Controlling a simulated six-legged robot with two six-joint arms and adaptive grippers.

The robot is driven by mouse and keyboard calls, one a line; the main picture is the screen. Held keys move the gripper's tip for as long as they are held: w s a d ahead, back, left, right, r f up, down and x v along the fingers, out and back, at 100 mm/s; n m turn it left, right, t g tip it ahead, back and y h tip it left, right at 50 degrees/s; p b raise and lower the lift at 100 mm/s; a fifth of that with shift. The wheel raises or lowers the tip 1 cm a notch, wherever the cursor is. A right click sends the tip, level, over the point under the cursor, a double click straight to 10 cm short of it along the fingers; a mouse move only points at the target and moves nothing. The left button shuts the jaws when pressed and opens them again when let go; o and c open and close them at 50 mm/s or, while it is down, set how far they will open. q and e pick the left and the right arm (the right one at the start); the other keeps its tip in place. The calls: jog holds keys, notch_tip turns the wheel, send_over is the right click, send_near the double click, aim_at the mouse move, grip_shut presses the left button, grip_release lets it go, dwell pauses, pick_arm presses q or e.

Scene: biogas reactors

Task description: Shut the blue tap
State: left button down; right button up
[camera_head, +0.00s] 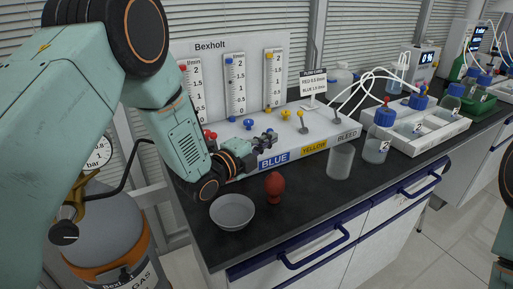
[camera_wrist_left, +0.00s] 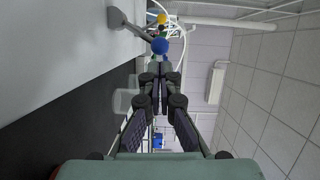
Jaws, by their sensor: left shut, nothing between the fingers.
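The blue tap's ball (camera_wrist_left: 160,46) sits on the end of a grey lever in the left wrist view, just beyond my fingertips. A small gap seems to lie between them, but contact is hard to judge. In the head view my left gripper (camera_head: 268,137) is shut and empty above the BLUE label (camera_head: 273,160) on the white panel, and it mostly hides this tap. The closed fingers also show in the left wrist view (camera_wrist_left: 154,72). A blue knob (camera_head: 248,124) stands behind the gripper, under the middle flow meter. My right gripper is out of view.
The yellow tap (camera_head: 300,115) stands right of my left gripper. A red bulb (camera_head: 275,187) and a grey bowl (camera_head: 232,211) are on the black bench in front. A clear beaker (camera_head: 341,160) stands under the BLEED end. Blue-capped bottles (camera_head: 379,137) are further right.

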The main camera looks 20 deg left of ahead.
pick_arm(q)
jog(key=shift+x, duration=1.05)
